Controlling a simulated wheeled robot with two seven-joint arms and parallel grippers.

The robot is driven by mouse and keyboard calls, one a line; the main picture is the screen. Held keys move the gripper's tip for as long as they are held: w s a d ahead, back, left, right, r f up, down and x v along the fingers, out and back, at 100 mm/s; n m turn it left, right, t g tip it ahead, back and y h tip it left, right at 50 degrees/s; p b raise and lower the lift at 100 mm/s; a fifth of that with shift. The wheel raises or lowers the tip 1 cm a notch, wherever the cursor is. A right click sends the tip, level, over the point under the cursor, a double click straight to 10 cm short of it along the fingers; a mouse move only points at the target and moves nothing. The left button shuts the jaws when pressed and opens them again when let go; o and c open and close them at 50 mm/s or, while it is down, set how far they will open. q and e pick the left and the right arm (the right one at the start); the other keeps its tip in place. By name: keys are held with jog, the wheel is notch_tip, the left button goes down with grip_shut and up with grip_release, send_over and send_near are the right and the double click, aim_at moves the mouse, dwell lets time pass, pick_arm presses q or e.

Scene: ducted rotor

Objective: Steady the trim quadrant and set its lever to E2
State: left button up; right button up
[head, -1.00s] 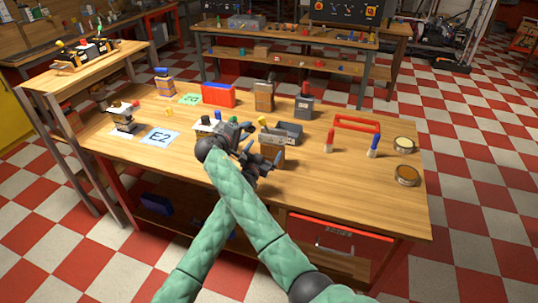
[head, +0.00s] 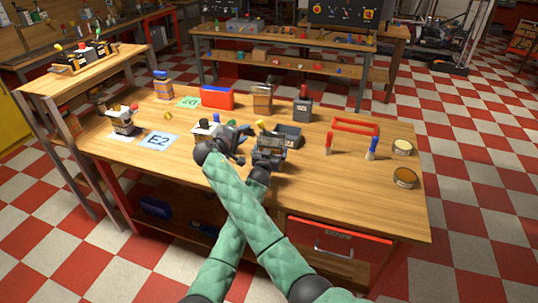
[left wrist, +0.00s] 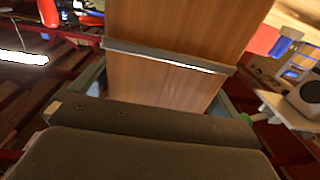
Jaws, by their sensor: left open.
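A wooden block-shaped device with a yellow-knobbed lever (head: 260,125) stands mid-table; I take it for the trim quadrant, though I cannot read its marks. Its wooden face with a metal band fills the left wrist view (left wrist: 165,75). My left gripper (head: 269,150) is open in front of it, its fingers showing on both sides of the wood; contact is unclear. My right gripper (head: 240,142) is just left of it, beside a white-topped device (head: 203,129); its jaws are too small to judge. A pale blue card marked E2 (head: 160,141) lies at the left.
My forearms cross in front of the table. A small device (head: 122,121) is at far left. Red and blue upright pieces (head: 371,149), a red frame (head: 355,126) and round tins (head: 404,177) occupy the right.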

pick_arm(q)
jog(key=shift+x, duration=1.2)
jog(key=c, duration=1.1)
jog(key=shift+o, duration=0.2)
